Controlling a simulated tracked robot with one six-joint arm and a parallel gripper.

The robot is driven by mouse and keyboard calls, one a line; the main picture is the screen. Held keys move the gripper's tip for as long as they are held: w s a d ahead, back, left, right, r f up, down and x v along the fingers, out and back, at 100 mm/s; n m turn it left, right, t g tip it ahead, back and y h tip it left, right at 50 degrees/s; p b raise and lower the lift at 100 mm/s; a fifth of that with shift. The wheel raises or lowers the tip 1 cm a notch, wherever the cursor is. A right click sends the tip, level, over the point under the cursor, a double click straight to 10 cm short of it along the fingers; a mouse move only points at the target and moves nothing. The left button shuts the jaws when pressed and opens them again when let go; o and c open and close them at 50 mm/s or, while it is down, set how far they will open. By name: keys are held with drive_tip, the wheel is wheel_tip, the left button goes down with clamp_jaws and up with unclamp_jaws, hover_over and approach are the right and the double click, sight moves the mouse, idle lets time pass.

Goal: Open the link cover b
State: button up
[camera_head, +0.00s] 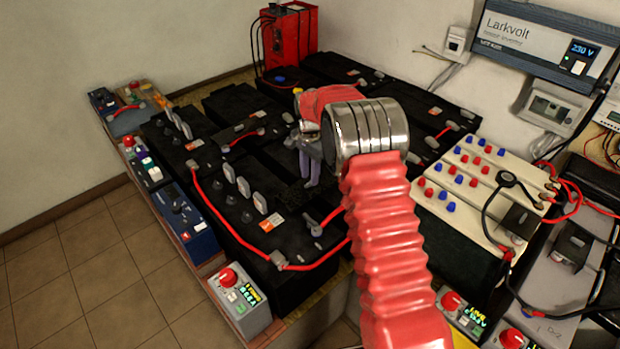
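My gripper (309,172) hangs over the black batteries (262,230), near the middle of the picture. Its grey-purple fingers point down, and my red and metal arm hides part of it. I cannot tell whether the fingers are apart or whether they touch anything. Small grey covers sit at the ends of red link cables: one at the front (278,259), one right of it (314,229), and one farther back at the left (192,165). No letter is readable on them, so I cannot tell which is link cover b.
Upright grey tabs (243,187) stand in rows on the batteries. A red box (289,36) with black cables stands at the back. Cream batteries (470,185) with red and blue caps are at the right. A grey box with a red knob (241,299) is at the front.

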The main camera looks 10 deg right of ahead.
sight(311, 189)
wheel_tip(311, 189, up, 12)
drive_tip(key=shift+f, duration=0.25)
drive_tip(key=shift+w+n, duration=0.1)
drive_tip(key=shift+n, duration=0.2)
idle(0.3)
drive_tip(key=s+f+n, duration=0.3)
drive_tip(key=s+n, duration=0.1)
drive_tip(key=s, duration=0.2)
drive_tip(key=s+r+n+t, duration=0.2)
drive_tip(key=s+r, duration=0.3)
drive_tip(key=s, duration=0.7)
drive_tip(key=s+r+n+t, duration=0.1)
drive_tip(key=s+r, duration=0.5)
drive_tip(key=s, duration=0.6)
drive_tip(key=s+r+n+t, duration=0.2)
drive_tip(key=s+r+n, duration=0.2)
drive_tip(key=s, duration=0.8)
drive_tip(key=shift+s+d+r+t, duration=0.15)
drive_tip(key=shift+d+r+t, duration=0.25)
drive_tip(key=shift+r, duration=0.55)
